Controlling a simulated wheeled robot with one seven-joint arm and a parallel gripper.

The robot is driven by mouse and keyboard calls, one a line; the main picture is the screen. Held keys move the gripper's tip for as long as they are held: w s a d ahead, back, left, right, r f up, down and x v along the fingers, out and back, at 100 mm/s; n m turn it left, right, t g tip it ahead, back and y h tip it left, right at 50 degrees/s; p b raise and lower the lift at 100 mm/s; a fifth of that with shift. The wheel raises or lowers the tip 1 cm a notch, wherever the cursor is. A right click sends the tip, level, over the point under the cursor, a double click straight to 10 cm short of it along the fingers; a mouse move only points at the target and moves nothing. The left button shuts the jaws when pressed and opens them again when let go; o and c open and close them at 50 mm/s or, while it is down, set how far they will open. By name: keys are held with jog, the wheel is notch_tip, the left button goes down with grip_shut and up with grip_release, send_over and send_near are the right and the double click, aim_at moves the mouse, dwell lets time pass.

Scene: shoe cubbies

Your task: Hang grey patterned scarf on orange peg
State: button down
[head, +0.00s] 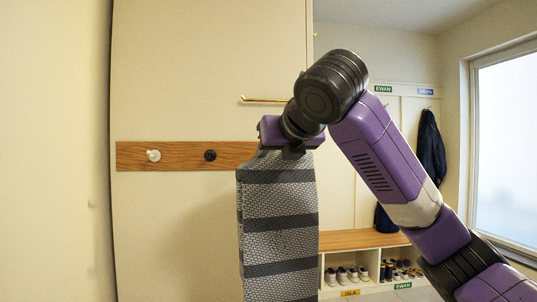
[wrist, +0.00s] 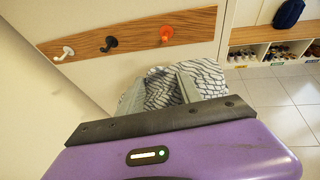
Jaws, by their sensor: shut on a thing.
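The grey patterned scarf (head: 279,222), light grey with dark bands, hangs down from my gripper (head: 290,150) in the head view. My gripper is shut on its upper end. In the wrist view the scarf (wrist: 196,80) shows around the fingers, in front of and below the peg board. The orange peg (wrist: 166,33) is the rightmost peg on the wooden board (wrist: 135,43) in the wrist view. The scarf is apart from it in that picture. In the head view the orange peg is hidden behind my gripper and the scarf.
A white peg (head: 153,155) and a black peg (head: 210,155) on the same board are empty. A brass rod (head: 263,99) sticks out above the board. Behind at right are shoe cubbies (head: 372,262) with a wooden bench top (head: 355,239) and a dark blue coat (head: 430,150).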

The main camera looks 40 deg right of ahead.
jog(key=shift+s+p, duration=0.2)
jog(key=shift+p, duration=0.15)
jog(key=shift+w+d+f+p, duration=0.3)
jog(key=shift+w+d+p, duration=0.95)
jog(key=shift+w, duration=0.5)
jog(key=shift+w+d+f+p, duration=0.3)
jog(key=shift+w+d+p, duration=0.9)
jog(key=shift+w, duration=0.6)
jog(key=shift+w+d+f+p, duration=0.3)
jog(key=shift+w+d+p, duration=0.75)
jog(key=shift+w+p, duration=0.55)
jog(key=shift+w, duration=0.15)
jog(key=c, duration=0.7)
grip_release()
